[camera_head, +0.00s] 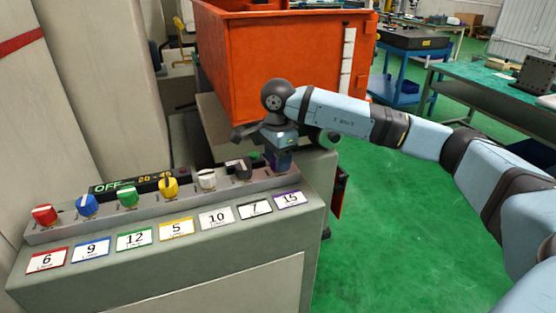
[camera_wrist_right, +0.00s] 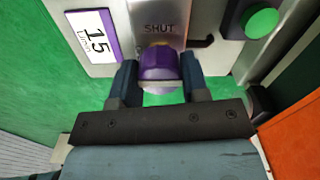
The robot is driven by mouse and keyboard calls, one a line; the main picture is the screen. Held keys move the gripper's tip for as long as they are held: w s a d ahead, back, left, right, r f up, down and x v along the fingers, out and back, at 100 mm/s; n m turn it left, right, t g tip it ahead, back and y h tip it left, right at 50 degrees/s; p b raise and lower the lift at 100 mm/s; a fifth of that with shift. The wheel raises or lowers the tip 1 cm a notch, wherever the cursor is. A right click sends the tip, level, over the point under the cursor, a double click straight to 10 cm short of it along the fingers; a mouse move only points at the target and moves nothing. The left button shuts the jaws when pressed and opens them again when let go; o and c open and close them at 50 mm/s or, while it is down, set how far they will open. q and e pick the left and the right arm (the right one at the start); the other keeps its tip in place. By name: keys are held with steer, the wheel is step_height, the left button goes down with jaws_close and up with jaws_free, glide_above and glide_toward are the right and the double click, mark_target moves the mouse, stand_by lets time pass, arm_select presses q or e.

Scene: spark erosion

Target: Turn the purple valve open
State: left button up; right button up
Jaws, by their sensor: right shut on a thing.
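The purple valve (camera_wrist_right: 159,64) is a round knob at the right end of the row on the grey panel (camera_head: 150,262). The word SHUT is printed beside it in the right wrist view. My right gripper (camera_wrist_right: 158,82) has one finger on each side of the knob and is shut on it. In the head view my right gripper (camera_head: 278,158) comes down over the valve and mostly hides it. A purple-edged label reading 15 (camera_head: 290,199) sits in front of it. My left gripper is not in view.
Red (camera_head: 44,214), blue (camera_head: 87,205), green (camera_head: 128,196), yellow (camera_head: 168,187), white (camera_head: 207,178) and black (camera_head: 241,169) knobs line the panel to the left. A display (camera_head: 130,184) reads OFF. An orange machine tank (camera_head: 280,60) stands behind. Green floor is clear at right.

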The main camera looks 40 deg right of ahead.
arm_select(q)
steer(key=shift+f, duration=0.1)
arm_select(e)
steer(key=o, duration=0.9)
steer(key=shift+o, duration=0.2)
steer(key=shift+r, duration=0.1)
arm_select(q)
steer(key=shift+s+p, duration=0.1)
steer(key=shift+p, duration=0.2)
arm_select(e)
step_height(320, 180, up, 14)
steer(key=shift+f, duration=0.2)
